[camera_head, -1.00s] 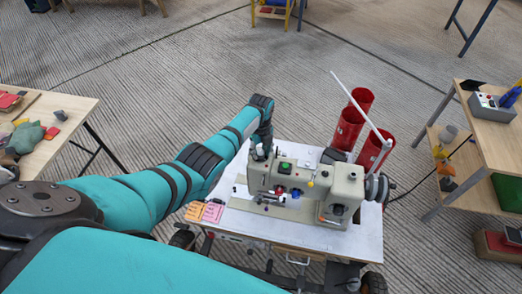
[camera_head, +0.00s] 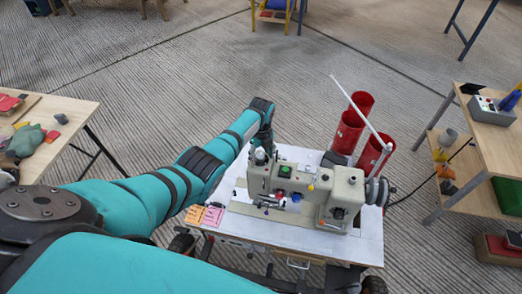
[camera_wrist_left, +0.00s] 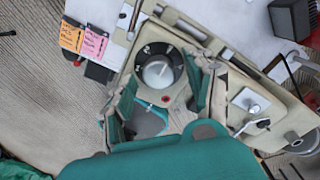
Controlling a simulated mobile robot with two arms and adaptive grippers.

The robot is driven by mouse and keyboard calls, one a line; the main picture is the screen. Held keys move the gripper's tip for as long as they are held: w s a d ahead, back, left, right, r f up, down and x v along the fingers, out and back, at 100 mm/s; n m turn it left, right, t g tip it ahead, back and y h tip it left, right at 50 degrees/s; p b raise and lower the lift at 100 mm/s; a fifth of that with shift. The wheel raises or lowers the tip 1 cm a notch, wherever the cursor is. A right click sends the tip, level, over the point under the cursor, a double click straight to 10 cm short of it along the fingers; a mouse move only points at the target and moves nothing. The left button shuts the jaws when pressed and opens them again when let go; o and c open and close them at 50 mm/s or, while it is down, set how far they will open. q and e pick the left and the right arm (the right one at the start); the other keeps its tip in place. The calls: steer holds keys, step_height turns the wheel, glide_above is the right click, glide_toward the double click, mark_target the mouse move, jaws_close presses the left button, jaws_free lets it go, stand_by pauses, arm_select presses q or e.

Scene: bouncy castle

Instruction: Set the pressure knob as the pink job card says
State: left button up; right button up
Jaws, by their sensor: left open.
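A cream sewing machine (camera_head: 338,190) stands on a white table (camera_head: 356,246). In the head view the gripper (camera_head: 262,152) is at the machine's left end, partly hidden. The pink job card (camera_head: 213,217) lies at the table's front left edge and shows in the wrist view (camera_wrist_left: 93,44); its writing is illegible.
An orange card (camera_head: 195,214) lies beside the pink card. Several red cylinders (camera_head: 349,131) and a slanted white rod (camera_head: 360,112) stand behind the machine. A wooden shelf with a grey control box (camera_head: 491,110) is at right, another table (camera_head: 70,104) at left.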

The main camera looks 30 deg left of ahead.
mark_target(261, 156)
arm_select(q)
step_height(261, 156, up, 12)
stand_by(0.4)
steer(key=shift+s+f, duration=0.1)
steer(key=shift+f, duration=0.05)
